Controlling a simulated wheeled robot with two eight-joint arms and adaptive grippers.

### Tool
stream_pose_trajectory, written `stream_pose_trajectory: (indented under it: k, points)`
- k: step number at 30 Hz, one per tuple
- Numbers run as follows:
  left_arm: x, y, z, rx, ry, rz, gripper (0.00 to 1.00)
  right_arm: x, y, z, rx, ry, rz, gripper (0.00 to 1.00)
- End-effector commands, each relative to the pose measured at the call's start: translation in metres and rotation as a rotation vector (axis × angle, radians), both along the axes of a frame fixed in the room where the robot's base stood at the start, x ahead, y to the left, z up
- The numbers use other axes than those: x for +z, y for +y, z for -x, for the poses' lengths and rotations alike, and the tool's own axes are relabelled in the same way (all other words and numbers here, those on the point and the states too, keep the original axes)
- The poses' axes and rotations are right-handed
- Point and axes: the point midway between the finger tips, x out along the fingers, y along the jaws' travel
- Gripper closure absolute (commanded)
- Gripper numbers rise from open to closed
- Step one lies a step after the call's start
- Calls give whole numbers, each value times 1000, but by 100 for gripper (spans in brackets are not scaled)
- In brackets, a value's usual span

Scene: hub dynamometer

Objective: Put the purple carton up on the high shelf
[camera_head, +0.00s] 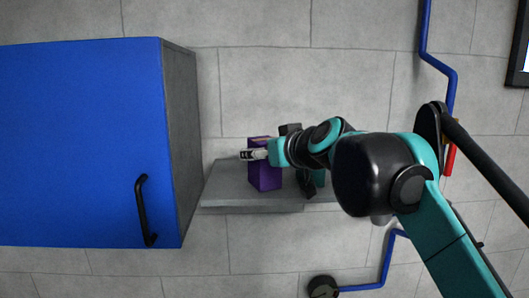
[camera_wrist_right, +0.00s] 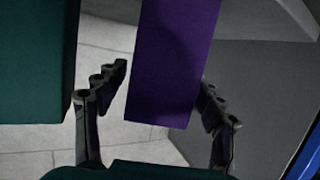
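The purple carton (camera_head: 264,175) stands upright on the grey wall shelf (camera_head: 225,196) in the head view, near the shelf's middle. My right gripper (camera_head: 254,155) reaches in from the right at the carton's upper part, with a finger showing in front of it. In the right wrist view the carton (camera_wrist_right: 172,65) lies between the two fingers of my right gripper (camera_wrist_right: 162,82). A gap shows between the left finger and the carton; the right finger is close to its edge, and touching cannot be told. The fingers are apart. My left gripper is not in view.
A blue wall cabinet (camera_head: 85,145) with a black handle (camera_head: 145,210) is left of the shelf, its grey side close to the shelf's left end. Blue pipes (camera_head: 440,65) run along the tiled wall at right. A round black gauge (camera_head: 322,287) is below the shelf.

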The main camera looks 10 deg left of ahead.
Motion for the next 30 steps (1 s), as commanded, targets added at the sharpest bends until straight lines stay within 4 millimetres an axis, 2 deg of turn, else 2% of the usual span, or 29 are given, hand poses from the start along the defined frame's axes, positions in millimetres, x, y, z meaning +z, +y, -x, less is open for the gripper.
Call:
stream_pose_trajectory:
  k: [8,21,30]
  points:
    - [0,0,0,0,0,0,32,5,-4,4,-1,0,-1,32]
    - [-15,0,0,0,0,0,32,30,-57,71,-1,0,0,32]
    - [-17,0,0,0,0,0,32,38,-71,90,0,0,0,32]
